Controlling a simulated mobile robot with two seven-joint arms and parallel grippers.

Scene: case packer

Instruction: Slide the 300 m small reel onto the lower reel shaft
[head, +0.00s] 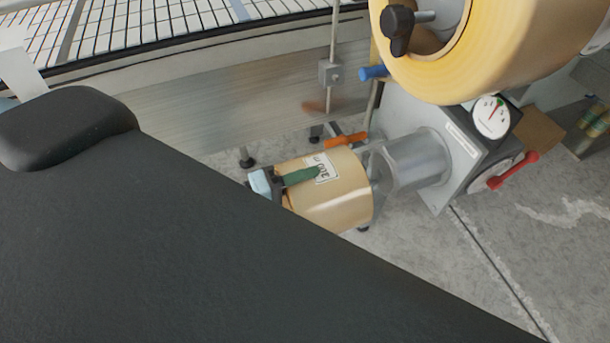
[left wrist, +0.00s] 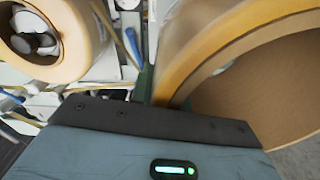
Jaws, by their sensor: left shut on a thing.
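The small reel (head: 345,205) is a roll of tan tape with a white label that appears to read 300 m. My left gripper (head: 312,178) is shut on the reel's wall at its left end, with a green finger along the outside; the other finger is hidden. In the left wrist view the reel (left wrist: 185,65) shows large, with its brown core. The lower reel shaft (head: 418,160) is a grey cylinder on the machine, just right of and slightly above the reel. The reel is not around the shaft; whether they touch I cannot tell. My right gripper is not in view.
A large tape reel (head: 530,40) with a black knob (head: 398,30) sits above the shaft. Near it are a blue handle (head: 373,73), an orange handle (head: 346,140), a gauge (head: 491,117) and a red lever (head: 515,170). A conveyor (head: 140,75) runs behind. Grey floor lies below.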

